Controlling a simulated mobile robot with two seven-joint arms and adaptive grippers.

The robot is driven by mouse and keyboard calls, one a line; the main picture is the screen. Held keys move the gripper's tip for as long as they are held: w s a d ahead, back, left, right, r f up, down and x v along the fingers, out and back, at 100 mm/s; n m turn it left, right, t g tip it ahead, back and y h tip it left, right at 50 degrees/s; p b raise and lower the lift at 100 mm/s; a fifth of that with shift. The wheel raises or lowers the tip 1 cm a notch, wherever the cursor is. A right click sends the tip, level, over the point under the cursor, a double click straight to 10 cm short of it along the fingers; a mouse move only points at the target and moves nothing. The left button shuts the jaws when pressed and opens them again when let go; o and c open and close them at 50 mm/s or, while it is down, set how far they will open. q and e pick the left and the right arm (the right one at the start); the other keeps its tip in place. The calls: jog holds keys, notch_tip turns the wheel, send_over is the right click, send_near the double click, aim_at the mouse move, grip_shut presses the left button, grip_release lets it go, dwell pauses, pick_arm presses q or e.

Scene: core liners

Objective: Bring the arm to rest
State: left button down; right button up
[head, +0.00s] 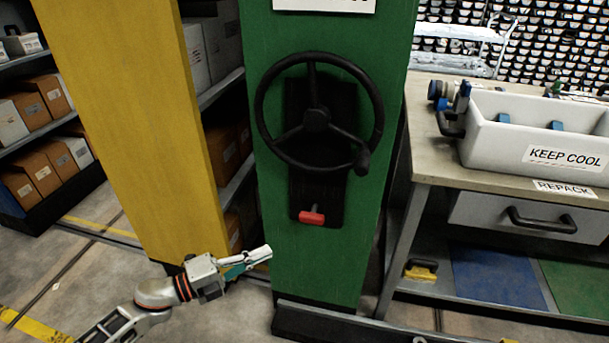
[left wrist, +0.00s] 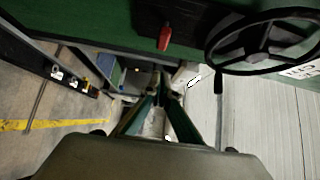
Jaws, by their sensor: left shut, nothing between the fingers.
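My left arm reaches in from the lower left of the head view. Its gripper (head: 258,255) is shut and empty, low in front of the green column (head: 335,255). In the left wrist view the two fingers (left wrist: 158,80) come together at the tips with nothing between them. The black handwheel (head: 317,118) on the column is above the gripper and apart from it. A red handle (head: 312,218) below the wheel is also apart from the gripper. My right gripper is in neither view.
A yellow panel (head: 135,120) stands left of the column. At right is a bench (head: 425,150) with a white "KEEP COOL" bin (head: 500,150) and a drawer (head: 530,215) under it. Shelves with boxes (head: 40,170) stand at far left. Floor at lower left is mostly clear.

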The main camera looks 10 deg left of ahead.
pick_arm(q)
jog(key=s+d+f+n+y+p, duration=0.1)
jog(key=s+f+n+y+p, duration=0.1)
jog(key=s+n, duration=0.5)
jog(key=s+f+n+g+y+p, duration=0.1)
jog(key=s+f+n+y+p, duration=0.2)
jog(key=s+n, duration=0.5)
jog(key=s+d+f+n+g+y+p, duration=0.1)
jog(key=s+n+y+p, duration=0.4)
jog(key=s, duration=0.5)
jog(key=f+n+p, duration=0.1)
jog(key=n, duration=0.1)
jog(key=shift+s+d+f+n, duration=0.3)
jog(key=shift+d+f, duration=0.05)
jog(key=shift+f, duration=0.05)
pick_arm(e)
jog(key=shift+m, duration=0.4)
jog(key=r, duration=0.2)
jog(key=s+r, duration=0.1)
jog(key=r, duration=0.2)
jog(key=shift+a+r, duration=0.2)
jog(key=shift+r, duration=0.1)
